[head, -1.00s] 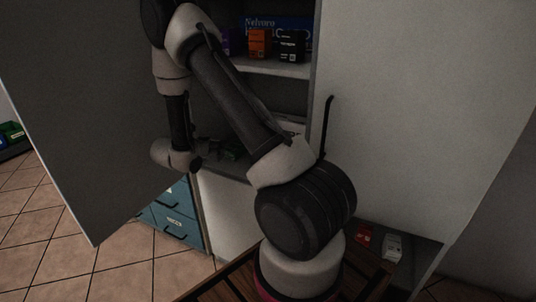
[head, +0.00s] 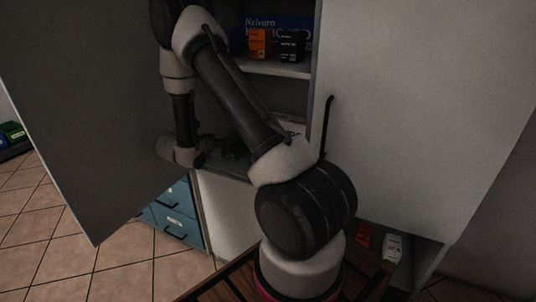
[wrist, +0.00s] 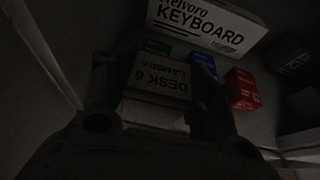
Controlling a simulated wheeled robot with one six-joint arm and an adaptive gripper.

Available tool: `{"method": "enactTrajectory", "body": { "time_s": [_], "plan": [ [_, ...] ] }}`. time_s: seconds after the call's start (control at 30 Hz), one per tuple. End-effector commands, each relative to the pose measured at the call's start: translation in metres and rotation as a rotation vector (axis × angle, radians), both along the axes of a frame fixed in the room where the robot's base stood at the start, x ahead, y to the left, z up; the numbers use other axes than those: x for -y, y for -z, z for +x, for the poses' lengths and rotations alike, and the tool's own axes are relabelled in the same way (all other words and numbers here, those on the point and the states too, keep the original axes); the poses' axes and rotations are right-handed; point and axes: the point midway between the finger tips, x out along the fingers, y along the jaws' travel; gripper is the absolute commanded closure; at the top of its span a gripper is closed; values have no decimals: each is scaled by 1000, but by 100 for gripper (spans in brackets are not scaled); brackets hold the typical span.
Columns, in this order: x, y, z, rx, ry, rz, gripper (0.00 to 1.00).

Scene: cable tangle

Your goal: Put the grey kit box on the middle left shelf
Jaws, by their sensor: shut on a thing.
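In the wrist view my gripper (wrist: 155,101) is shut on the grey kit box (wrist: 158,82), with one finger on each side of it. The box's label reads "DESK 6 CAMERA" and appears upside down. In the head view my arm's end reaches into the left part of the cabinet, at the middle left shelf (head: 228,174). The grey box cannot be made out there. The picture is too dark to tell whether the box touches the shelf.
Beyond the grey box in the wrist view are a keyboard box (wrist: 208,25), a green box (wrist: 156,46), a blue box (wrist: 203,62) and a red box (wrist: 243,90). Above stands an orange box (head: 259,43). An open door (head: 75,110) flanks the left side.

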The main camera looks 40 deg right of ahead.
Motion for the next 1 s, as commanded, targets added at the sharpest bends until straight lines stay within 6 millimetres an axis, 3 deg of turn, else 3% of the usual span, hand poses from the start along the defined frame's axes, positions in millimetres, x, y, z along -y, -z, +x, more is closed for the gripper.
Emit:
{"method": "enactTrajectory", "body": {
  "time_s": [0.17,0.4,0.5,0.63,0.8,1.0],
  "plan": [
    [64,1,22,4,59,5,74],
    [184,-9,62,9,93,1,74],
    [214,-17,79,7,65,-5,74],
    [228,-13,93,0,28,-12,74],
    [229,20,95,-1,21,-13,74],
    [229,40,95,1,21,-14,74]
  ]
}}
